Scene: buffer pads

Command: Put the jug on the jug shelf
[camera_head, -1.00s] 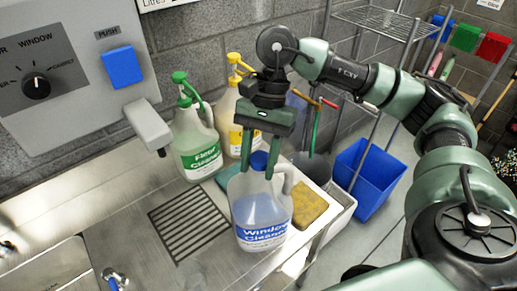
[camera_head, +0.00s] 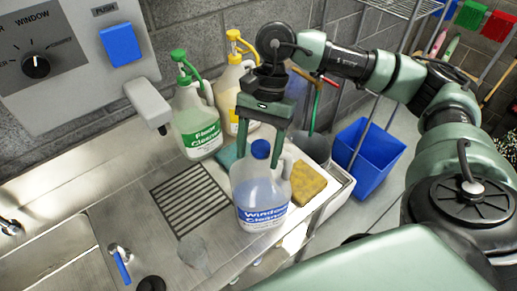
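A clear jug (camera_head: 261,192) labelled Window Cleaner, with blue liquid and a blue cap, stands upright on the steel counter. My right gripper (camera_head: 261,150) points down at the jug's top. Its fingers are apart, one on each side of the blue cap. The fingertips are partly hidden by the jug's shoulder, and I cannot tell whether they touch it. A wire shelf (camera_head: 397,8) shows at the top right, cut off by the picture edge; I cannot tell if it is the jug shelf. My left gripper is not in view.
Green-topped (camera_head: 197,125) and yellow-topped (camera_head: 232,92) jugs stand behind. A yellow sponge (camera_head: 307,182) lies right of the jug, and a teal cloth (camera_head: 227,155) behind it. A drain grille (camera_head: 190,197) is left. A dispenser (camera_head: 85,45) is on the wall; a blue bin (camera_head: 366,158) stands on the floor.

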